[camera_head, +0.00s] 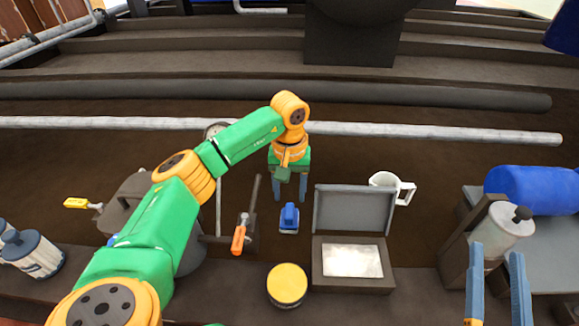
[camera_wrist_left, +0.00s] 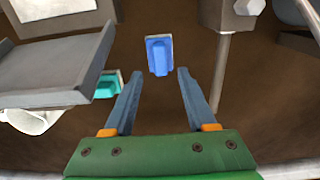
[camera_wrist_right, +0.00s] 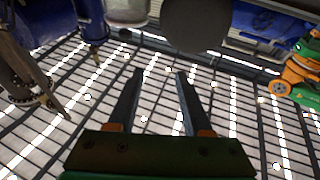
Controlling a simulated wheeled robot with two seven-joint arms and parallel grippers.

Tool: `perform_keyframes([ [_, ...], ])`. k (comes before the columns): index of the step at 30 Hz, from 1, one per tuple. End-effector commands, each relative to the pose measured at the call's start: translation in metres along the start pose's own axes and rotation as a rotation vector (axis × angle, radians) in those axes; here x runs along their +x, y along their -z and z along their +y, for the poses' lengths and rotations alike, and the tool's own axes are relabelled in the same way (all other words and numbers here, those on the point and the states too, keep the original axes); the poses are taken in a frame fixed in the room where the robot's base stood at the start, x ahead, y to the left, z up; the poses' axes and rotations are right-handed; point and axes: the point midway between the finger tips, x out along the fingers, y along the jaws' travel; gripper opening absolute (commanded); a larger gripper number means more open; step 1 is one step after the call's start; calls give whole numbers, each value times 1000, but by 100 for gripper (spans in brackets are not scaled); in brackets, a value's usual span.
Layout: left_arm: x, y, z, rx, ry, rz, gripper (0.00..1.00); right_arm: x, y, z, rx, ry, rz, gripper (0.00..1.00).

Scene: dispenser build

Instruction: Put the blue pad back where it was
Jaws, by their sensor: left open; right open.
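The blue pad (camera_head: 289,218) lies on the brown surface, left of an open grey box. It also shows in the left wrist view (camera_wrist_left: 158,54), just beyond and between the fingertips. My left gripper (camera_head: 290,198) is open and empty, on the far side of the pad, with its fingers pointing down; it also shows in the left wrist view (camera_wrist_left: 160,72). A teal pad (camera_wrist_left: 108,85) lies partly hidden beside the box lid in the left wrist view. My right gripper (camera_head: 496,249) is open and empty at the right front, far from the blue pad.
The grey box (camera_head: 353,285) has its lid (camera_head: 353,209) raised. A white mug (camera_head: 392,185) stands behind it, and a yellow-topped jar (camera_head: 287,285) at its left. An orange-handled tool (camera_head: 239,236) stands left of the pad. A cylindrical dispenser (camera_head: 511,229) stands near my right gripper.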

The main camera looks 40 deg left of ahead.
Motion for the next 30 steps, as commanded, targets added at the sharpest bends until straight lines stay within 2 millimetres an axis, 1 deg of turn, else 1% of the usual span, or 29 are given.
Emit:
perform_keyframes([
  [1,-9,0,0,0,-1,2,56,0,-12,2,0,-5,-77,50],
  [4,-19,0,0,0,0,1,56,-7,-44,5,3,-13,-253,50],
  [6,-27,0,0,0,-1,2,56,-16,-66,7,6,-19,-376,50],
  [8,-33,0,0,0,-1,1,56,-26,-84,9,9,-24,-480,50],
  [9,-37,0,0,0,-1,1,56,-33,-95,10,11,-27,-550,50],
  [12,-47,0,0,0,-1,2,56,-55,-120,12,17,-34,-714,50],
  [15,-55,0,0,0,0,1,56,-76,-138,14,22,-40,-851,50],
  [18,-60,0,0,0,-1,1,56,-92,-149,15,26,-44,-948,50],
  [21,-62,0,0,0,-1,0,56,-102,-155,15,29,-45,-1002,50],
  [24,-62,0,0,0,0,0,56,-106,-157,15,30,-46,-1021,50],
  [30,-62,0,0,0,0,0,56,-106,-158,15,30,-46,-1021,50],
])
